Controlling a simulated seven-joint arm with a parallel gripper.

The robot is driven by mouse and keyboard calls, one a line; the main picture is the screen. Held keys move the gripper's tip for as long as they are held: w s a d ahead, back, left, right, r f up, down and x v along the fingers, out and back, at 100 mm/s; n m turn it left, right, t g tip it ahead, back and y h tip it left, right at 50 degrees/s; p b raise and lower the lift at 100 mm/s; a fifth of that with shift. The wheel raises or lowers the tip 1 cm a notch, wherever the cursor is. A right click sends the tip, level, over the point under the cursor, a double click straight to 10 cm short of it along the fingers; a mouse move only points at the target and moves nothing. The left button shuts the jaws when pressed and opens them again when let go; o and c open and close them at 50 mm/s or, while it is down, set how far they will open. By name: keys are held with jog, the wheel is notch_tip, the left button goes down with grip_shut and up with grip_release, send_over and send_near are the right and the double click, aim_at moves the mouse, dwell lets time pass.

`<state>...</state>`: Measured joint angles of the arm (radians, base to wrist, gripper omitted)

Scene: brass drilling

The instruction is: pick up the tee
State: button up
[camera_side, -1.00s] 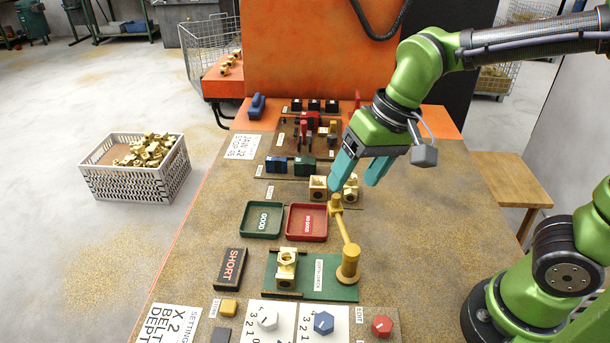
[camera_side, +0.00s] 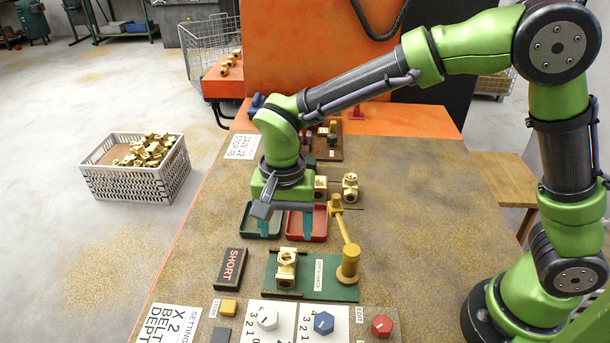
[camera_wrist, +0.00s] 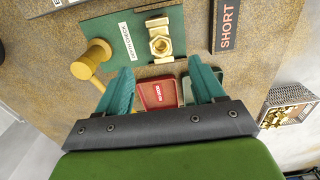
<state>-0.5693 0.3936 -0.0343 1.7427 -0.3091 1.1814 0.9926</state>
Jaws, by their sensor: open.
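A brass tee (camera_side: 286,268) stands on the green depth-check plate (camera_side: 336,285); the tee also shows between and beyond the fingertips in the wrist view (camera_wrist: 159,40). Two more brass fittings, one partly behind my gripper (camera_side: 320,187) and one clear of it (camera_side: 350,188), stand farther back. My gripper (camera_side: 280,226) points down over the green and red trays, its teal fingers spread apart and empty. The wrist view shows the open fingers of my gripper (camera_wrist: 164,70) with nothing between them. The gripper is behind the tee in the side view, apart from it.
The green tray (camera_side: 246,229) and red tray (camera_side: 321,232) lie under my gripper. A yellow post with an arm (camera_side: 348,262) stands beside the tee on the plate. A black SHORT block (camera_side: 230,269) lies to the left. Dials (camera_side: 324,322) sit in front. The table's right side is bare.

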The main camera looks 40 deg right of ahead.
aim_at(286, 257)
notch_tip(286, 257, down, 10)
jog(key=shift+a+r, duration=0.1)
jog(key=shift+r, duration=0.1)
dwell(0.3)
jog(key=shift+r, duration=0.1)
grip_shut()
